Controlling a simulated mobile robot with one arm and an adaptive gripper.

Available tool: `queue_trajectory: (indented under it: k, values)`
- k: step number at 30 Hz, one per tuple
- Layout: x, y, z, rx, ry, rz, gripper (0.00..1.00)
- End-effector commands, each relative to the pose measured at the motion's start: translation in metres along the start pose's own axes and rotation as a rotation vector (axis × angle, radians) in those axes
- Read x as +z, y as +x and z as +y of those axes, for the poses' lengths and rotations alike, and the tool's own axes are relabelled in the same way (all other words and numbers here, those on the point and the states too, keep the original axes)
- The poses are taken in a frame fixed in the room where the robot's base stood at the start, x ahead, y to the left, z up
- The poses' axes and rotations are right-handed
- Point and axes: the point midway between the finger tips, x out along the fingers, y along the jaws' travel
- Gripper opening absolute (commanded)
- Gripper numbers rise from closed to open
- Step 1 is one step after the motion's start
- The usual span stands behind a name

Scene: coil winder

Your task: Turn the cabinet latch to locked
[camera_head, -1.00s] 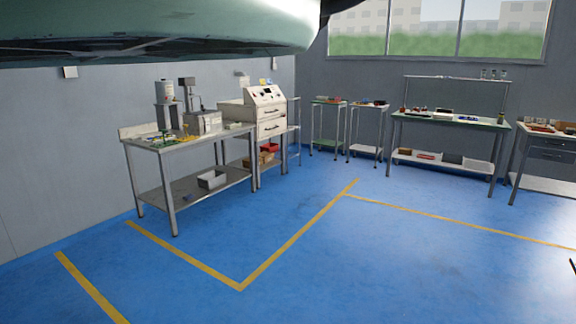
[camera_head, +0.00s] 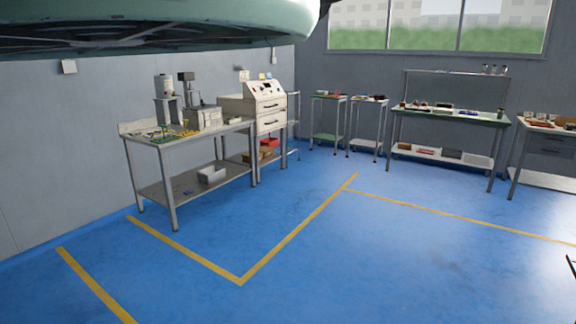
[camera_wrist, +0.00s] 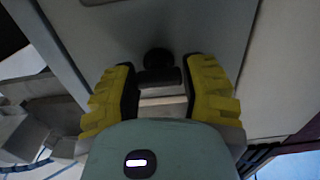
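In the wrist view, a dark latch (camera_wrist: 158,62) with a round knob and a short crosswise bar stands on a grey cabinet panel (camera_wrist: 205,30). My gripper (camera_wrist: 162,90) has two yellow fingers with dark inner pads, one on each side of the latch bar. The fingers are apart, and the bar lies between their tips. Whether the pads touch its ends I cannot tell. The latch's markings are not visible. My gripper and the latch are not seen in the head view.
In the head view, a workbench (camera_head: 187,143) stands at the left, beside a white drawer unit (camera_head: 270,121). Several benches line the back wall, including a long one with a shelf (camera_head: 450,119). The blue floor (camera_head: 350,260) with yellow lines is clear.

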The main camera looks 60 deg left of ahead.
Motion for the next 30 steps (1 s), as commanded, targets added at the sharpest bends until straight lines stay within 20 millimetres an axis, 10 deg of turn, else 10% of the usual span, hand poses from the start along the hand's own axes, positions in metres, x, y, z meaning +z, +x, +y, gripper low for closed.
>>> queue_trajectory:
  k: [8,30]
  values:
    - [-0.001,0.0,0.0,0.0,0.001,0.002,0.73]
    - [-0.001,-0.037,0.0,0.003,-0.001,0.004,0.73]
